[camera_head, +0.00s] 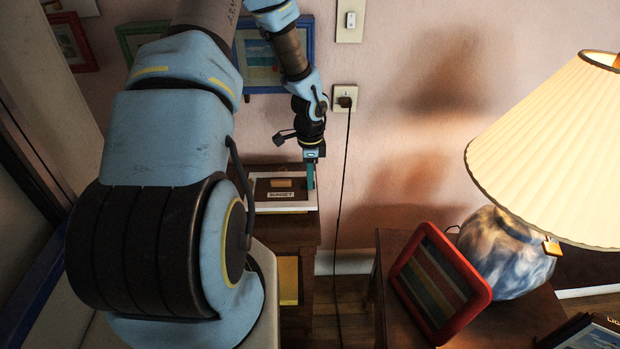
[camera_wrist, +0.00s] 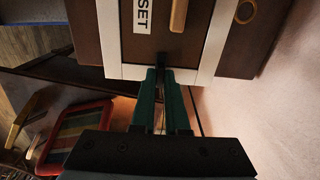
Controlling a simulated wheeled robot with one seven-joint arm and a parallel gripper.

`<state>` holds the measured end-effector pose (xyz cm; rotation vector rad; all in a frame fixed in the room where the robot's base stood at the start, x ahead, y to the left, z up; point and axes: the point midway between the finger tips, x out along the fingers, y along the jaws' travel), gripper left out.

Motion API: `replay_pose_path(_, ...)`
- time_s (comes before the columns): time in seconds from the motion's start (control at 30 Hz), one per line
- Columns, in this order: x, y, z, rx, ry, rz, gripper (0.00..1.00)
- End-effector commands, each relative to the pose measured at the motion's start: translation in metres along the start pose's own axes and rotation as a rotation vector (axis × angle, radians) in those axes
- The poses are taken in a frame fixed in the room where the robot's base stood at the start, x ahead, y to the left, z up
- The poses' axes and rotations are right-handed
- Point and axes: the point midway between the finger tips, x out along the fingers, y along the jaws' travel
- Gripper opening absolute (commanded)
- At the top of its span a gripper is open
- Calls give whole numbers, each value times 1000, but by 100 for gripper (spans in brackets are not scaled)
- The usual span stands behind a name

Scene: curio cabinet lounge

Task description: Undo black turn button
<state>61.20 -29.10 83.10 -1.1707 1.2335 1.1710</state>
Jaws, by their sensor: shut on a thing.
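A white-edged picture frame (camera_head: 285,207) lies on a small wooden stand, its brown backing (camera_head: 264,188) up, with a "SUNSET" label (camera_head: 281,195) and a tan wooden turn button (camera_head: 281,182). In the wrist view the backing (camera_wrist: 110,35), the label (camera_wrist: 142,16) and the tan button (camera_wrist: 178,16) show close up. My gripper (camera_head: 310,184) is at the frame's right edge. In the wrist view its green fingers (camera_wrist: 162,68) are shut on a small black piece, apparently the black turn button (camera_wrist: 161,57), at the frame's edge. The fingertips mostly cover it, so its angle is unclear.
A red-framed striped picture (camera_head: 440,283) leans on the side table at right, beside a lamp (camera_head: 507,252) with a pleated shade. A black cord hangs from the wall outlet (camera_head: 345,98), just right of the stand. Framed pictures hang on the wall behind my arm.

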Motion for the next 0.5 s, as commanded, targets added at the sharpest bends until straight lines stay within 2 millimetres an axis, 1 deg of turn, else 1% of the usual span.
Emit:
replay_pose_path(0.27,1,0,0,-85,0,-1,0)
replay_pose_path(0.5,1,1,-1,-266,0,-2,0)
